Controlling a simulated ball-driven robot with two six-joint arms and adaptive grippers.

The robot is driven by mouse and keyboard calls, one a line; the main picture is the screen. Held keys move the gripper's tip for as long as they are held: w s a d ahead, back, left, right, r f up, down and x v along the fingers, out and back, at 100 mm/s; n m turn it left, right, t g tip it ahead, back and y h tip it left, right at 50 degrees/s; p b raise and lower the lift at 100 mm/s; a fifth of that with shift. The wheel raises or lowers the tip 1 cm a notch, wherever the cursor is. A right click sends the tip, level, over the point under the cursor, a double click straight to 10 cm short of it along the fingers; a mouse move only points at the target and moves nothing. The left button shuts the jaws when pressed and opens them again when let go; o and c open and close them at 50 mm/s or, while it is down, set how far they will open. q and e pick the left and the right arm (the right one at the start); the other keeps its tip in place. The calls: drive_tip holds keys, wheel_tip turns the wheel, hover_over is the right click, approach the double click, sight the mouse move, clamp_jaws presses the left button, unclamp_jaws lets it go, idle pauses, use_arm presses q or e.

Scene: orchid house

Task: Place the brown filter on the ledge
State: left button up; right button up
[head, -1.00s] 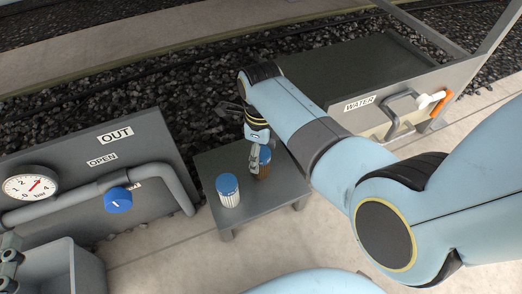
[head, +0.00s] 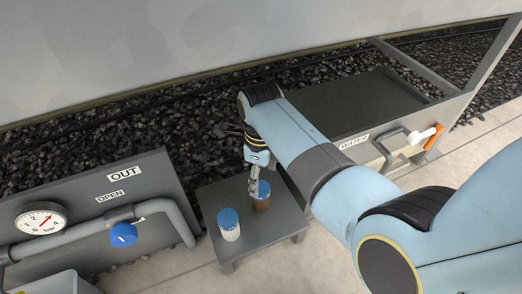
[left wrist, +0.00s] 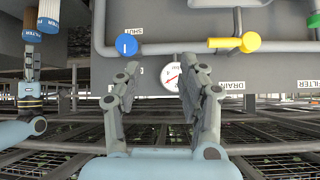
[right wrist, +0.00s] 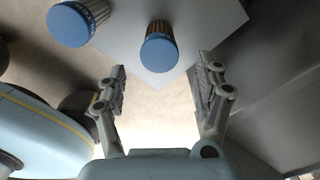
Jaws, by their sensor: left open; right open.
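The brown filter (head: 263,205), with a blue cap, stands upright on a low grey table (head: 282,232). A white ribbed filter (head: 229,232) with a blue cap stands to its left. My right gripper (head: 254,190) is open and empty, just above and beside the brown filter, partly hiding it. In the right wrist view, a blue-capped filter (right wrist: 160,52), apparently the brown one, lies ahead between the open fingers. My left gripper (left wrist: 160,78) is open and empty, facing a grey panel; it is out of the head view. I cannot tell which surface is the ledge.
At left stands the OUT panel (head: 160,180) with a gauge (head: 40,218), a pipe and a blue knob (head: 123,234). At right is a dark tank (head: 340,105) labelled WATER, with an orange-and-white handle (head: 432,134). The table's front part is clear.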

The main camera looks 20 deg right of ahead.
use_arm(q)
wheel_tip(320, 180, up, 6)
drive_tip(key=s+g+p, duration=0.1)
drive_tip(key=g+p, duration=0.2)
drive_tip(key=g, duration=0.2)
use_arm(e)
wheel_tip(320, 180, up, 7)
drive_tip(key=shift+f, duration=0.15)
use_arm(q)
drive_tip(key=shift+s+a, duration=0.1)
